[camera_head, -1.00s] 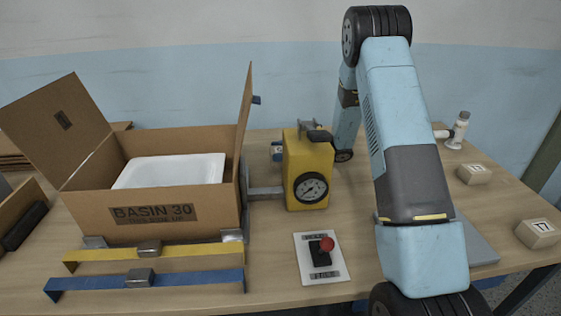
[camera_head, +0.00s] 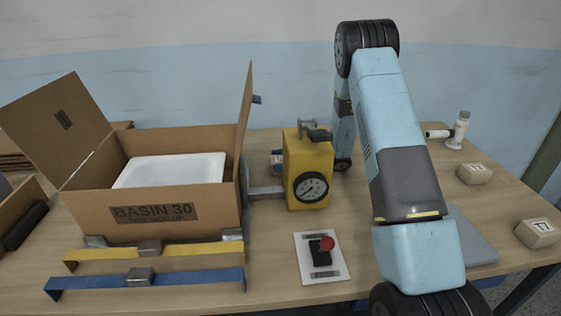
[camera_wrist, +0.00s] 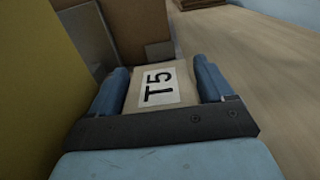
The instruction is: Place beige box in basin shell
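The basin shell (camera_head: 172,170) is a white tub inside the open cardboard box marked BASIN 30 (camera_head: 225,207), at the left in the head view. In the wrist view, a beige box labelled T5 (camera_wrist: 160,88) sits between the two blue fingers of my gripper (camera_wrist: 163,85). Both fingers appear to touch its sides, so the gripper looks shut on it. A small blue and pale patch (camera_head: 277,161) shows just left of the yellow gauge block in the head view. Most of my gripper is hidden there by that block.
The yellow gauge block (camera_head: 308,165) stands between the cardboard box and my arm, close on the left in the wrist view. A red-knobbed control plate (camera_head: 322,258) lies in front.

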